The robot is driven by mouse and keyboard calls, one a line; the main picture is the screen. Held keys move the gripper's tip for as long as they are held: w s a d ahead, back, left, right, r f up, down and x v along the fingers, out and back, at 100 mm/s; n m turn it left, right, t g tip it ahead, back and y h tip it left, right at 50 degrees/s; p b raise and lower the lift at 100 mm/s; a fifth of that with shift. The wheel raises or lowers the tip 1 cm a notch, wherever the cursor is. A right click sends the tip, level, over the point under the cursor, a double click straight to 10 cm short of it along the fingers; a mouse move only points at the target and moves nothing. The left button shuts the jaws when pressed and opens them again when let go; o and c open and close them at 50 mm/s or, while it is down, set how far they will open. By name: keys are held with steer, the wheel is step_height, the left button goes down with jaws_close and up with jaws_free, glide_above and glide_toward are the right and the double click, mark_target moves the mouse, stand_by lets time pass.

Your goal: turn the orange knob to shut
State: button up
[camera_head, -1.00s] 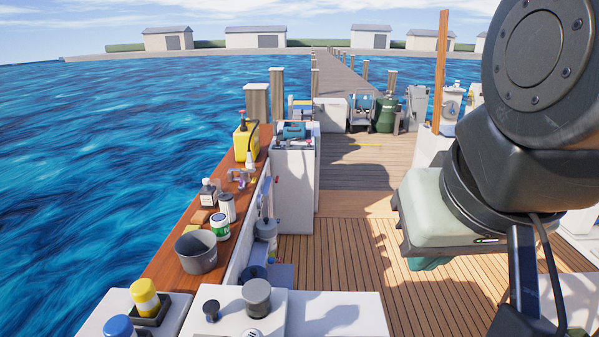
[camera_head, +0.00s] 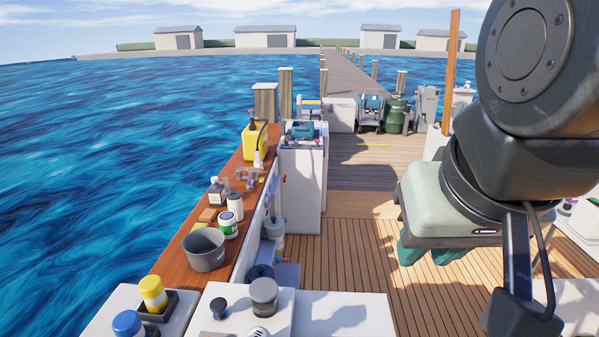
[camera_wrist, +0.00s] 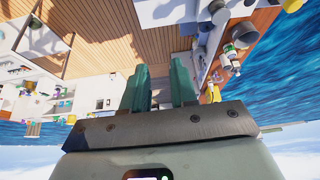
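No orange knob can be made out clearly in either view. Small reddish fittings (camera_head: 284,179) show on the edge of the white cabinet (camera_head: 302,190) left of the middle in the head view; they are too small to identify. My gripper (camera_head: 428,258) hangs above the deck at the right in the head view, with green fingers pointing down. In the wrist view the two fingers of my gripper (camera_wrist: 160,86) stand apart with nothing between them. It is open, empty and well away from the cabinet.
A wooden ledge (camera_head: 178,262) at the left carries a grey bucket (camera_head: 204,251), bottles, cans and a yellow jug (camera_head: 255,141). White counters with yellow and blue capped items stand at the front left. The planked deck (camera_head: 360,262) is clear in the middle.

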steer(key=o, duration=0.6)
steer(key=shift+g, duration=0.7)
steer(key=w+a, duration=0.2)
steer(key=w+a+f, duration=0.1)
steer(key=w, duration=0.2)
steer(key=w+a+f, duration=0.1)
steer(key=w+a, duration=0.1)
steer(key=shift+w+a+f, duration=0.2)
steer(key=shift+a, duration=0.15)
steer(key=w+a+f+g, duration=0.1)
steer(key=w+a+f, duration=0.2)
steer(key=a+f, duration=0.6)
steer(key=w+a+f+g, duration=0.2)
steer(key=w+a+f, duration=0.2)
steer(key=a+f, duration=0.55)
steer(key=shift+g, duration=0.5)
steer(key=s+a+f, duration=0.1)
steer(key=a+f, duration=0.1)
steer(key=f, duration=0.4)
steer(key=s+a+f, duration=0.1)
steer(key=a+f, duration=0.2)
steer(key=f, duration=0.3)
steer(key=s+a+f, duration=0.1)
steer(key=a+f, duration=0.2)
steer(key=f, duration=0.3)
steer(key=shift+a, duration=0.2)
steer(key=c, duration=1.1)
